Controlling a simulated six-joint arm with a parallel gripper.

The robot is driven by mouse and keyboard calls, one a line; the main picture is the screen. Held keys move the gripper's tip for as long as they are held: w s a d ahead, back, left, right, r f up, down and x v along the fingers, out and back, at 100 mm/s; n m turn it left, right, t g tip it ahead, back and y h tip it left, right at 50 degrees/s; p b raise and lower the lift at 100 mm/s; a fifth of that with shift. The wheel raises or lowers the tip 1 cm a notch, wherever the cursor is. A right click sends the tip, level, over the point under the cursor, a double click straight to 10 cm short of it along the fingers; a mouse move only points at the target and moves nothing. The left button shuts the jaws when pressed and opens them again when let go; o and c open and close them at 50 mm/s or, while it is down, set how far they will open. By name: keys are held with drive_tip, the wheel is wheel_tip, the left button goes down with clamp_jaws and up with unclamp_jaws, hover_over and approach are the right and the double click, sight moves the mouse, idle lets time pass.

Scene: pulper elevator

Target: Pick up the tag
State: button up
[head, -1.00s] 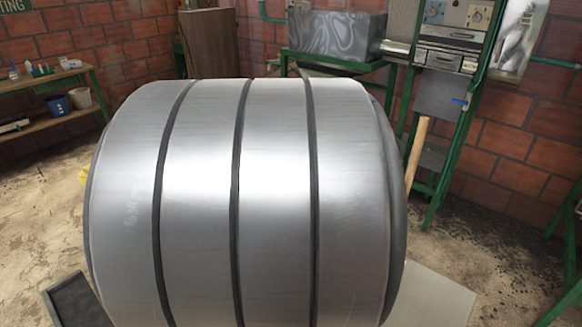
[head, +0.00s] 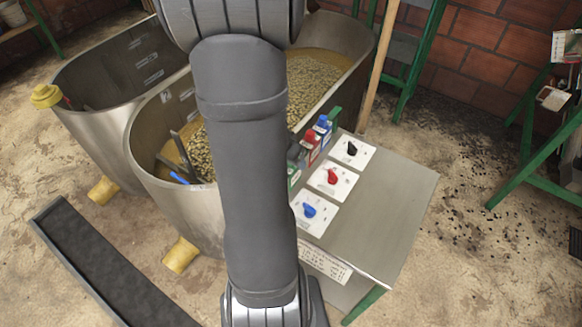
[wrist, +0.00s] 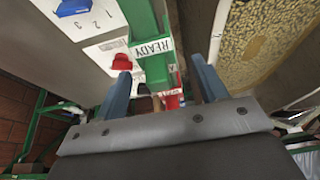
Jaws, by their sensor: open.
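My gripper (wrist: 159,69) is open in the wrist view, its two blue-grey fingers apart with nothing held between them. A green rack (wrist: 145,18) with a white READY label (wrist: 152,47) runs beyond and between the fingers. A red tag-like piece (wrist: 172,99) with a white label shows low between the fingers, partly hidden by the gripper body. In the head view, red (head: 313,140) and blue (head: 323,126) tag-like pieces stand in the rack beside the knob panel. My arm hides part of the rack there, and I cannot make out the gripper. Which piece is the tag is unclear.
A metal table (head: 385,210) carries black (head: 351,148), red (head: 332,177) and blue (head: 309,211) knobs on white plates. Steel tanks (head: 185,217) stand close to the left, one holding beans. A wooden pole (head: 378,70) rises behind the table. The table's right side is clear.

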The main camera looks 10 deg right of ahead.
drive_tip(key=shift+x, duration=1.55)
drive_tip(key=shift+s, duration=0.1)
drive_tip(key=c, duration=1.1)
drive_tip(key=shift+o, duration=0.2)
drive_tip(key=shift+r, duration=0.1)
